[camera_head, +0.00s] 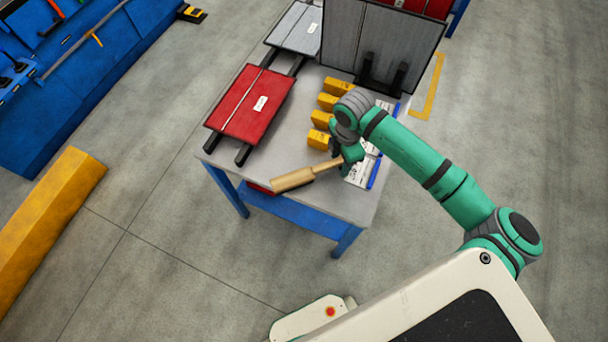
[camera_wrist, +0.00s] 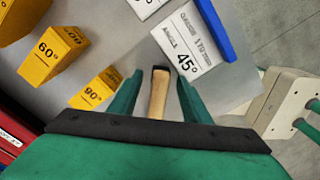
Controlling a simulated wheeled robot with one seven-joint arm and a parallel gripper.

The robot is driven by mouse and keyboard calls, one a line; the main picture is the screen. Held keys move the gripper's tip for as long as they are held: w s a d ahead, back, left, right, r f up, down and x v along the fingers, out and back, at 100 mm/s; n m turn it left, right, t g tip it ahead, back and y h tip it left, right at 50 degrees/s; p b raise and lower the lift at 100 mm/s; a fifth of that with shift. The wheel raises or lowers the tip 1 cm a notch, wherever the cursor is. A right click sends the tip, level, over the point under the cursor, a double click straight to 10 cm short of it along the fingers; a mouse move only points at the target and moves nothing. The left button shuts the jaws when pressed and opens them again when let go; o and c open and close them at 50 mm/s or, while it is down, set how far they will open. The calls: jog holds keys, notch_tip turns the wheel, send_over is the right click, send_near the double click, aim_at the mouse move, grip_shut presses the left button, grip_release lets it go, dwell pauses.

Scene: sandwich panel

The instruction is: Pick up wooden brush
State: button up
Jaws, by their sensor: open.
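The wooden brush (camera_head: 293,179) is pale wood and lies near the front edge of the grey table (camera_head: 225,150). Its wide end points to the lower left, and its narrower end runs under my gripper (camera_head: 341,160). In the wrist view, the brush's wooden handle (camera_wrist: 157,97) with a dark tip stands between the two green fingers of my gripper (camera_wrist: 160,80). The fingers are apart, with a gap on each side of the handle. The rest of the brush is hidden behind the gripper body in that view.
Several yellow angle blocks (camera_head: 319,139) stand in a row left of my arm. A white angle card (camera_wrist: 188,40) and a blue strip (camera_wrist: 215,30) lie close beyond the fingertips. A red panel (camera_head: 250,103) on dark supports lies left; a grey panel (camera_head: 375,45) stands behind.

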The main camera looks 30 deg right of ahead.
grip_shut()
jog(key=shift+r, duration=0.15)
